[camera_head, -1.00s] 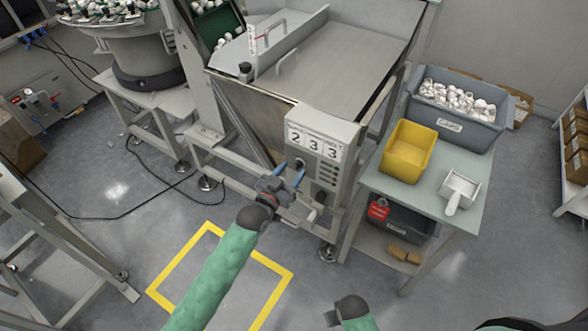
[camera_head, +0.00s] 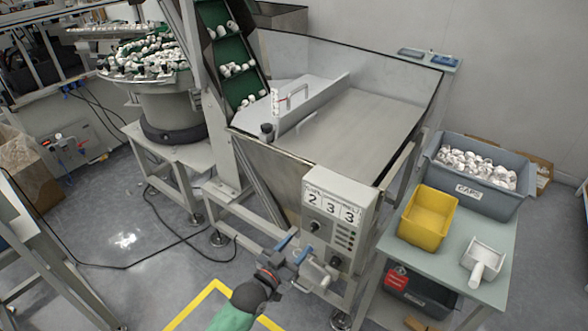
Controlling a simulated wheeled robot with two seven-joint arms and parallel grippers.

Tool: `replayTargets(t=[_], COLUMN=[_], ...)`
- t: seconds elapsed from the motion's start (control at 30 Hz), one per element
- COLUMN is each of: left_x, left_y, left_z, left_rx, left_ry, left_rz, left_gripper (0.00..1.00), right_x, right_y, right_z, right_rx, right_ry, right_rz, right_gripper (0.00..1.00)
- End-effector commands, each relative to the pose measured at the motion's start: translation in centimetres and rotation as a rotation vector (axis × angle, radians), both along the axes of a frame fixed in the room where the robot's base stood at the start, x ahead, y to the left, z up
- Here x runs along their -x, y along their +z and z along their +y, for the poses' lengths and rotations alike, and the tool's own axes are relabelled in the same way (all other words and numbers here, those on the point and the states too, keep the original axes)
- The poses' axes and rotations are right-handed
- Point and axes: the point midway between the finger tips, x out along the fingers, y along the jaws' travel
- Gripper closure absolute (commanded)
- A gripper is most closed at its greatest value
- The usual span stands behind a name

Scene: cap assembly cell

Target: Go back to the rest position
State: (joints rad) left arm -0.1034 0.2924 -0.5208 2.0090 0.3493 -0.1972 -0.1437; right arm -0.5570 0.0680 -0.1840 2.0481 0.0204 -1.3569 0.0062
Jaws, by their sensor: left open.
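My left gripper (camera_head: 293,248) shows in the head view at the lower middle, with its blue fingertips apart and nothing between them. It is in front of and a little below the grey control box (camera_head: 338,215), which has a counter reading 2 3 3 and a dark knob. I cannot tell whether the fingers touch the box. My left arm (camera_head: 235,312), with a green sleeve, comes in from the bottom edge. My right gripper is out of view.
A side table (camera_head: 440,262) at right holds a yellow bin (camera_head: 428,218), a white scoop (camera_head: 484,260) and a grey caps crate (camera_head: 472,200). A metal hopper (camera_head: 365,130) stands behind the control box. A yellow floor marking (camera_head: 190,308) lies at the lower left.

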Motion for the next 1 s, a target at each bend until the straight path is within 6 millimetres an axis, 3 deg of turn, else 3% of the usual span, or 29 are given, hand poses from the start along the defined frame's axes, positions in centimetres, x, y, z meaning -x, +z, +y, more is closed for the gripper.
replayTargets(t=[0.17,0.27,0.43,0.6,0.73,0.87,1.0], left_x=[0.0,0.2,1.0,1.2,2.6,5.5,9.7], left_y=[-0.5,-2.1,-6.5,-9.8,-12.4,-15.3,-18.4], left_z=[-0.1,-0.1,0.7,4.2,7.3,10.5,13.5], left_rx=[-0.005,-0.046,-0.201,-0.362,-0.450,-0.517,-0.560], left_ry=[-0.004,-0.013,-0.013,0.050,0.117,0.187,0.254], left_rz=[0.031,0.105,0.297,0.490,0.646,0.813,0.978], left_gripper=[0.52,0.52,0.52,0.52,0.52,0.52,0.52], right_x=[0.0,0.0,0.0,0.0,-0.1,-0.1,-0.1], right_y=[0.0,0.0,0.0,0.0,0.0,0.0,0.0], right_z=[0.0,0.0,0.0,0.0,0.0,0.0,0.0], right_rx=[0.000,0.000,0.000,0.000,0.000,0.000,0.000], right_ry=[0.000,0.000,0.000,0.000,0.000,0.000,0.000], right_rz=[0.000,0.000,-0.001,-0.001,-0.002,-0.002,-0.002], right_gripper=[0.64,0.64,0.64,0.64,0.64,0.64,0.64])
